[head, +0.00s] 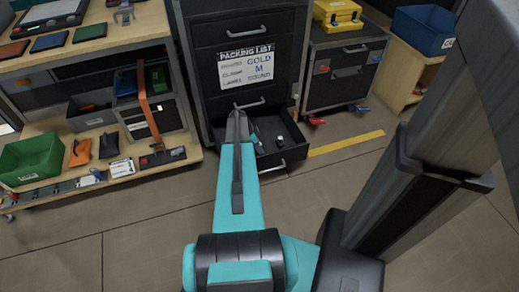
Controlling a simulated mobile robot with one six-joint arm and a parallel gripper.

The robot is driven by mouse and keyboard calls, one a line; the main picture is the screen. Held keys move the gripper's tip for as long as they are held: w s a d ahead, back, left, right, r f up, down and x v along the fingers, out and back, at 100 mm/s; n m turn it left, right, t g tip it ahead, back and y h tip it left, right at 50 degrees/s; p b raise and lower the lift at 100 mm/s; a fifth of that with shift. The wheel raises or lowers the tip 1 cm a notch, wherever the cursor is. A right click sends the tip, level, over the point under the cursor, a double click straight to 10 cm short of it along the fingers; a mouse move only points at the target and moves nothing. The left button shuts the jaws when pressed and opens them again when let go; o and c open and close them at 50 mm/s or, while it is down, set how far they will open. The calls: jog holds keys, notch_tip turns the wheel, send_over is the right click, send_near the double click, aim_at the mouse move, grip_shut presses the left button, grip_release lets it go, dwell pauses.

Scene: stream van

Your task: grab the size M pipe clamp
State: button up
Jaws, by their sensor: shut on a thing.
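My gripper (238,118) shows only as a narrow dark shape at the far end of my teal arm, at the left side of an open drawer (297,142) in the dark cabinet. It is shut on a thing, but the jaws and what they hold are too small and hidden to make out. A few small items (280,141) lie inside the open drawer. I cannot tell whether any is a pipe clamp or read a size. The packing list (246,66) on the cabinet front reads GOLD, M for the clamp, and ROUND.
A wooden workbench (130,24) with a lower shelf stands left, holding a green bin (30,158), pouches and small tools. A dark wheeled cabinet (342,68) with a yellow case (338,13) stands right. A blue bin (424,30) sits farther right. Floor before the drawer is clear.

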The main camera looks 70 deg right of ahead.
jog(key=shift+r, duration=0.1)
notch_tip(320, 180, up, 10)
jog(key=shift+f+p, duration=0.1)
jog(key=shift+p, duration=1.05)
